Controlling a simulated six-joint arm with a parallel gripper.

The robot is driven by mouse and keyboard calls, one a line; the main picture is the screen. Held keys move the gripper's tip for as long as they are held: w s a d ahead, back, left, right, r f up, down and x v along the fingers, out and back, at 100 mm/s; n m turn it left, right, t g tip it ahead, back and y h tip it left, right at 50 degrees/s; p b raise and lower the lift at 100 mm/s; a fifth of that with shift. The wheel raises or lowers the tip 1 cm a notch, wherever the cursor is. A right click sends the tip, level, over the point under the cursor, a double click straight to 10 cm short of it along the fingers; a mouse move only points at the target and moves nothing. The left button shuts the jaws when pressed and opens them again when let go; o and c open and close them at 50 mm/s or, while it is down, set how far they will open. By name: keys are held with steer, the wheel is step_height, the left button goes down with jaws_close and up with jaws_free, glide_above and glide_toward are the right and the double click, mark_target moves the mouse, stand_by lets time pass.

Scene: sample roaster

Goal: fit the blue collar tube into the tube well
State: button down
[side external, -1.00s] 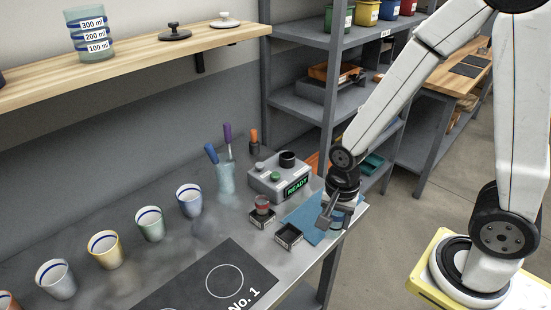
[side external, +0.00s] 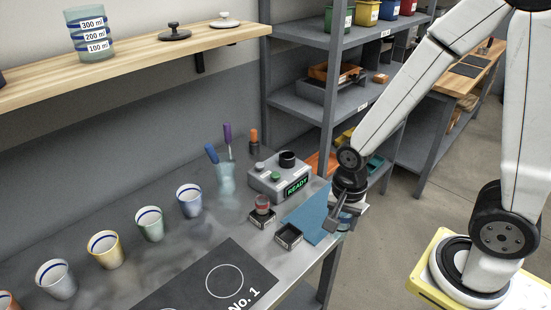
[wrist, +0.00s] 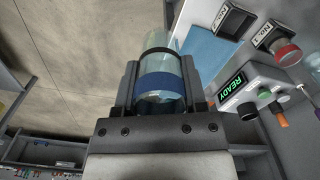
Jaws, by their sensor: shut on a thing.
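The blue collar tube (wrist: 160,86) is clear with a wide blue band. It lies between the two dark fingers of my gripper (wrist: 160,78), which is shut on it, in the wrist view. In the side view my gripper (side external: 340,214) is at the table's right edge, beside the blue mat, and mostly hides the tube. A grey control box (side external: 279,180) with a green READY display stands behind and to the left.
A blue mat (side external: 303,217) lies at the table's right end. Two small square holders stand left of it: one with a red-topped piece (side external: 262,205), one dark and empty-looking (side external: 288,236). A cup with tools (side external: 226,178) and several striped cups line the back.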

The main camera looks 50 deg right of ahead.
steer(key=shift+w, duration=0.1)
stand_by(0.3)
steer(key=shift+w+r+n, duration=0.15)
steer(key=shift+w+n, duration=0.65)
steer(key=w+d+r+n, duration=0.1)
steer(key=w+n, duration=1.1)
steer(key=shift+w+d+r, duration=0.25)
steer(key=shift+d+r, duration=0.05)
steer(key=shift+d, duration=0.1)
steer(key=shift+s, duration=0.1)
steer(key=s+m, duration=0.4)
steer(key=s+a+f+m, duration=0.1)
steer(key=s+m, duration=0.7)
steer(key=shift+s+a+f, duration=0.3)
steer(key=shift+a, duration=0.05)
steer(key=shift+s+f+m, duration=0.15)
steer(key=shift+s+m, duration=0.6)
steer(key=shift+m, duration=0.05)
